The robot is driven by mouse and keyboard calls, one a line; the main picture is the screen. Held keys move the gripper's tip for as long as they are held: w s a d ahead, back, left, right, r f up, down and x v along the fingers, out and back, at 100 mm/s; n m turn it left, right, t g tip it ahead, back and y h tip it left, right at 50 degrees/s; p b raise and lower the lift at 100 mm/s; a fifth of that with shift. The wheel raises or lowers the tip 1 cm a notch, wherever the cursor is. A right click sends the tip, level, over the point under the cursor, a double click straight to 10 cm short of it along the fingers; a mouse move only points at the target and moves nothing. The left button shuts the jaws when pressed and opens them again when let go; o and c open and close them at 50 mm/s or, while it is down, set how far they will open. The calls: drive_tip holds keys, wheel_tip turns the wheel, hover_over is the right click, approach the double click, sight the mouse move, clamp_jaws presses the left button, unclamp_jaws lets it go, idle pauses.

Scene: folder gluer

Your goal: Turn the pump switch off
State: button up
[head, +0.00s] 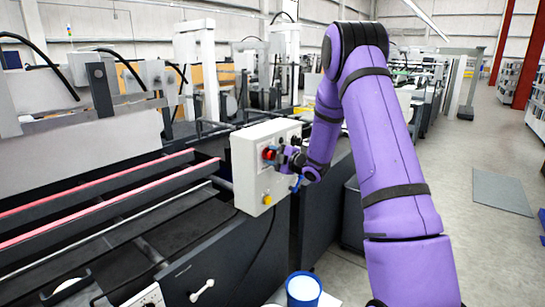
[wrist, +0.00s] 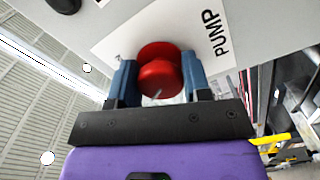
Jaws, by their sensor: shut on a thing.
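The pump switch is a red rotary knob (wrist: 160,78) on a white label reading PUMP (wrist: 216,34) in the wrist view. My gripper (wrist: 158,80) has its two blue fingers on either side of the knob, shut on it. In the head view, my gripper (head: 282,157) reaches the front face of the white control box (head: 248,178), and the red knob (head: 267,154) shows just left of the fingers. The pointer direction of the knob is hard to tell.
A yellow button (head: 267,199) sits low on the box. A black knob (wrist: 64,4) is at the upper left in the wrist view. A blue-and-white container (head: 303,289) stands at the bottom. Machine rails (head: 100,200) lie left; open floor is right.

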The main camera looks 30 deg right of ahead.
drive_tip(key=shift+n, duration=0.3)
drive_tip(key=o, duration=0.9)
drive_tip(key=shift+s, duration=0.1)
drive_tip(key=v, duration=1)
drive_tip(key=shift+s, duration=0.3)
drive_tip(key=shift+d, duration=0.15)
